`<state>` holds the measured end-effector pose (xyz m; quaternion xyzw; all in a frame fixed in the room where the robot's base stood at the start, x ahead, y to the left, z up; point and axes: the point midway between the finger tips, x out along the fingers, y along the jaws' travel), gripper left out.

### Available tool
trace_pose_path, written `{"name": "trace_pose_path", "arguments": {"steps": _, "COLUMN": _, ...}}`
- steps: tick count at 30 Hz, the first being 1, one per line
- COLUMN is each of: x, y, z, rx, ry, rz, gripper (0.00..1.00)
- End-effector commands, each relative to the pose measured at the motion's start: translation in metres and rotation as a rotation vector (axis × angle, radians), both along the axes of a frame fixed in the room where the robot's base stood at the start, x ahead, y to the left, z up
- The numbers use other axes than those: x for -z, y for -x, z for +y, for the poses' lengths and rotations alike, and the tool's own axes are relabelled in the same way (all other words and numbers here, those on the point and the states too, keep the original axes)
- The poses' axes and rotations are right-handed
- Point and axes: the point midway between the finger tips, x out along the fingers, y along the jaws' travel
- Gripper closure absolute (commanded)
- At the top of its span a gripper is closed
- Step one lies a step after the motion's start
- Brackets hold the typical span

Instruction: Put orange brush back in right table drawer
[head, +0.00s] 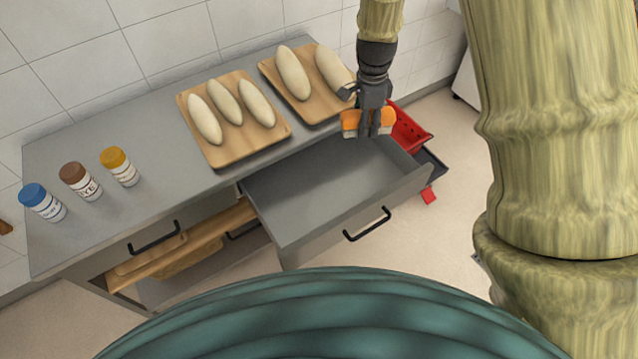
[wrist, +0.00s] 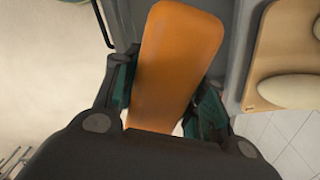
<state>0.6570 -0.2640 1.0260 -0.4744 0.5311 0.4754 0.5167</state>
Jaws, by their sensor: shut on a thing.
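My gripper (head: 374,127) is shut on the orange brush (head: 352,121). In the head view it holds the brush above the back right part of the open drawer. In the wrist view the orange brush (wrist: 180,60) shows as a long orange block between the two fingers of my gripper (wrist: 163,95). The right table drawer (head: 320,195) is pulled out and looks empty, with a black handle on its front. Whether the brush touches the drawer's rim cannot be told.
The grey table (head: 120,205) bears two wooden boards, one left (head: 235,152) and one right (head: 312,112), with pale dough loaves. Several jars (head: 80,180) stand at its left. A red crate (head: 408,130) is beyond the drawer's right side. A shelf with boards is below the table.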

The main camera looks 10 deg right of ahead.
Motion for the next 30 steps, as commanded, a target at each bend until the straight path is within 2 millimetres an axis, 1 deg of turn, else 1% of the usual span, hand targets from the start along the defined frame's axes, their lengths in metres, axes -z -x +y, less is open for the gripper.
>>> {"name": "trace_pose_path", "arguments": {"steps": 1, "x": 0.024, "y": -0.001, "z": 0.004, "rx": -0.028, "ry": 0.000, "rz": 0.000, "gripper": 0.97}}
{"name": "trace_pose_path", "arguments": {"steps": 12, "x": 0.119, "y": -0.007, "z": 0.038, "rx": -0.244, "ry": -0.005, "rz": 0.001, "gripper": 0.97}}
{"name": "trace_pose_path", "arguments": {"steps": 15, "x": 0.143, "y": -0.009, "z": 0.048, "rx": -0.300, "ry": -0.007, "rz": -0.001, "gripper": 0.97}}
{"name": "trace_pose_path", "arguments": {"steps": 18, "x": 0.164, "y": -0.011, "z": 0.056, "rx": -0.351, "ry": -0.011, "rz": -0.006, "gripper": 0.97}}
{"name": "trace_pose_path", "arguments": {"steps": 21, "x": 0.179, "y": -0.013, "z": 0.064, "rx": -0.392, "ry": -0.014, "rz": -0.009, "gripper": 0.97}}
{"name": "trace_pose_path", "arguments": {"steps": 24, "x": 0.190, "y": -0.013, "z": 0.069, "rx": -0.422, "ry": -0.016, "rz": -0.012, "gripper": 0.97}}
{"name": "trace_pose_path", "arguments": {"steps": 30, "x": 0.200, "y": -0.014, "z": 0.073, "rx": -0.447, "ry": -0.018, "rz": -0.013, "gripper": 0.97}}
